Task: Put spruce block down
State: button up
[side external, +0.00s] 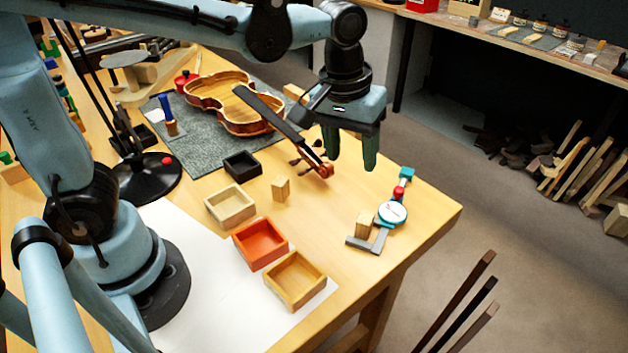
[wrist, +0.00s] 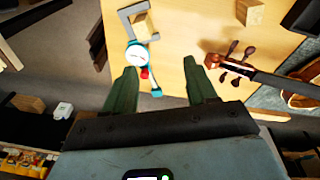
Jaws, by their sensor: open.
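My gripper (side external: 350,163) is open and empty, held above the right part of the bench, beside the violin scroll; its green fingers also show in the wrist view (wrist: 163,76). A small pale wooden block (side external: 364,223) stands at the opening of a grey U-shaped dial gauge (side external: 392,213), below and right of my gripper. The wrist view shows this block (wrist: 143,25) by the gauge's grey frame. A second pale block (side external: 281,189) stands alone on the bench, left of my gripper, and shows in the wrist view (wrist: 250,12). I cannot tell which block is spruce.
A violin (side external: 225,100) lies on a grey mat (side external: 205,150), its neck reaching toward my gripper. A black tray (side external: 242,165), a pale tray (side external: 230,205), an orange tray (side external: 260,243) and a wooden tray (side external: 295,280) line the bench. Clear wood lies between trays and gauge.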

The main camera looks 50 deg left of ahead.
jog(key=s+a+m+t, duration=0.3)
jog(key=s+a+t, duration=0.2)
jog(key=a, duration=0.5)
jog(key=shift+s+f+m+t, duration=0.3)
jog(key=shift+s+f+m, duration=0.1)
jog(key=shift+s, duration=0.35)
jog(key=shift+a, duration=0.1)
